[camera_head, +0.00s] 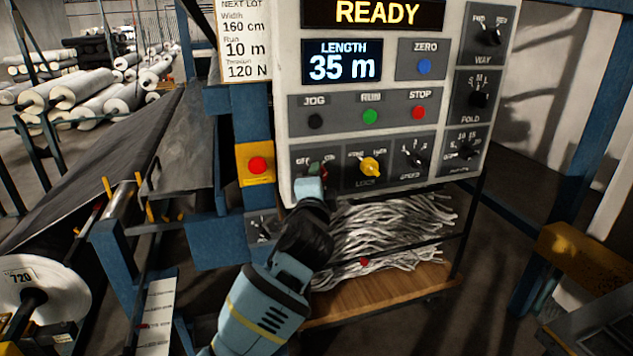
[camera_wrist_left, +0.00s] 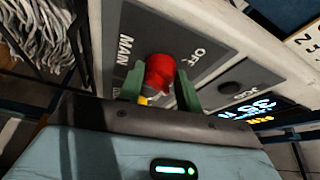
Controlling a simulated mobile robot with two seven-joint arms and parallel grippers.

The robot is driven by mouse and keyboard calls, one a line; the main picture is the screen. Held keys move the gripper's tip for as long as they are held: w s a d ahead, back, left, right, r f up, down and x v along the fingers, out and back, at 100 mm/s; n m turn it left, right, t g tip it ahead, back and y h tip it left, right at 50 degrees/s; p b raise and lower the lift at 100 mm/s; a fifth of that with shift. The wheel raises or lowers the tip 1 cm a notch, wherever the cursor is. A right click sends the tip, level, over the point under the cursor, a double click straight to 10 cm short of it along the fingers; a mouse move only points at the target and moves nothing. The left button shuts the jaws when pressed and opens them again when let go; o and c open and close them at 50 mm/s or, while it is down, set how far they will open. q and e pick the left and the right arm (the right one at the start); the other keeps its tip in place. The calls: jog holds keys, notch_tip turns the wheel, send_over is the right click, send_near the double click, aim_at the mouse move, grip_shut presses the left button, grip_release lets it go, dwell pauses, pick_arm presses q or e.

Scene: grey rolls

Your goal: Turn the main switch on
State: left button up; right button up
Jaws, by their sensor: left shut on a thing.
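The main switch is a red knob (camera_wrist_left: 160,72) on a grey plate marked MAIN and OFF, in the left wrist view. My left gripper (camera_wrist_left: 160,88) has its two green fingers on either side of the knob and is shut on it. The knob's pointing direction is not clear. The display (camera_head: 375,13) above reads READY. My right gripper is not in view.
A yellow lock knob (camera_head: 371,167) sits just right of the switch. Jog, run and stop buttons (camera_head: 370,116) are above. A yellow box with a red button (camera_head: 257,165) is at the left. A shelf of pale strips (camera_head: 395,235) lies below the panel.

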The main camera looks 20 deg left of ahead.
pick_arm(q)
jog(key=shift+r+m+g, duration=0.25)
jog(key=shift+m+g, duration=0.15)
jog(key=shift+m, duration=0.6)
jog(key=o, duration=1)
jog(key=shift+f, duration=0.1)
jog(key=v, duration=0.7)
jog(key=shift+s, duration=0.4)
